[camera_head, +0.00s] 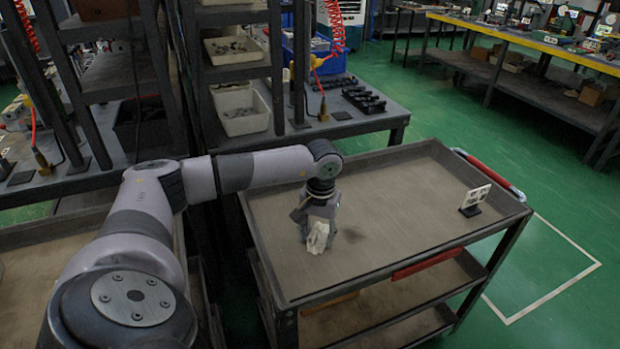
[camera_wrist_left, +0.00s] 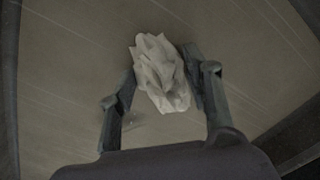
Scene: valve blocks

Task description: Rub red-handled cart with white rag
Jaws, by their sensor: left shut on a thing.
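The red-handled cart (camera_head: 400,205) stands right of my left arm, with a red handle (camera_head: 487,172) on its far right end and a grey-brown top tray with raised rims. My left gripper (camera_head: 318,232) points down over the left part of that tray. It is shut on the crumpled white rag (camera_head: 317,239). In the left wrist view the rag (camera_wrist_left: 160,73) sits between the two fingers (camera_wrist_left: 160,90), above the tray surface (camera_wrist_left: 70,60). I cannot tell whether the rag touches the tray. My right gripper is not in view.
A small white sign (camera_head: 476,197) stands on the tray's right part. The tray's middle is clear. A workbench (camera_head: 385,118) with a shelf and bins (camera_head: 240,110) stands behind the cart. A long yellow-edged bench (camera_head: 530,45) is at the back right. Green floor lies between.

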